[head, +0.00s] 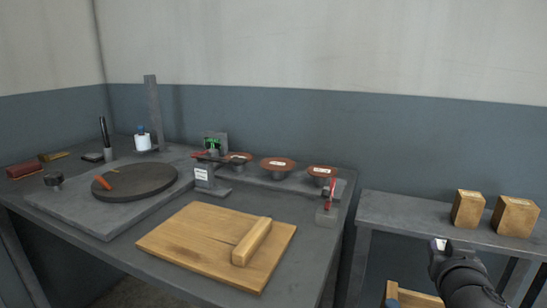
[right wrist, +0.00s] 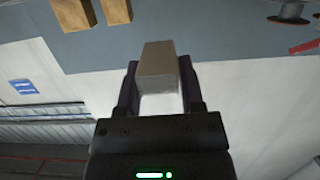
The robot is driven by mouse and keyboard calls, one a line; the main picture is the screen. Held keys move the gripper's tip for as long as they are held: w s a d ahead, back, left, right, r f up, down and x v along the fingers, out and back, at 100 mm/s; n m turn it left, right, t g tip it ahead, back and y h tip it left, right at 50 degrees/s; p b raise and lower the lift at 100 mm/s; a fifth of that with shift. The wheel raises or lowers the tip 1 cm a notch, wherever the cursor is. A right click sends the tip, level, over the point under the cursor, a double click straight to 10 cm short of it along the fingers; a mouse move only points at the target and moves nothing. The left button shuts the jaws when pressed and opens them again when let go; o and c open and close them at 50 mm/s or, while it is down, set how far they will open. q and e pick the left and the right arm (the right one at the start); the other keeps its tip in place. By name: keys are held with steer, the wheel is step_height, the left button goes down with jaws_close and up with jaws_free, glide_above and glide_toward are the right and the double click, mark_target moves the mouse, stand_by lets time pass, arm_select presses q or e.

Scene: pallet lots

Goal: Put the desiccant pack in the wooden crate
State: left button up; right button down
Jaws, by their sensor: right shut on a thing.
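My right gripper (head: 438,247) is at the lower right of the head view, in front of the side bench. In the right wrist view (right wrist: 160,85) its two fingers are shut on a pale grey block-like pack, which looks like the desiccant pack (right wrist: 157,60). Only a small white bit of the pack (head: 440,243) shows in the head view. A wooden edge, probably the wooden crate (head: 415,297), shows at the bottom of the head view, left of and below the gripper. Most of it is out of frame, and its inside is hidden. My left gripper is not in view.
A wooden board with a raised bar (head: 190,245) lies on the grey table (head: 318,235). A dark turntable (head: 140,180), brown-topped spools (head: 277,165) and a red-handled clamp (head: 328,195) stand behind it.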

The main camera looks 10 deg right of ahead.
steer(key=s+a+f, duration=0.3)
steer(key=s+a, duration=0.4)
steer(key=a, duration=0.3)
steer(key=s+a+f, duration=0.3)
steer(key=s+a, duration=0.4)
steer(key=a, duration=0.4)
arm_select(q)
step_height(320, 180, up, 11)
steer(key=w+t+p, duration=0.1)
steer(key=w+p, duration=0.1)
steer(key=p, duration=1)
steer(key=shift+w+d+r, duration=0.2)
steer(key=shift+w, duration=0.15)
arm_select(e)
step_height(320, 180, up, 14)
steer(key=n+g+y, duration=0.4)
steer(key=n+y, duration=1.2)
steer(key=y, duration=0.4)
steer(key=shift+s+d+r, duration=0.2)
steer(key=shift+d, duration=0.15)
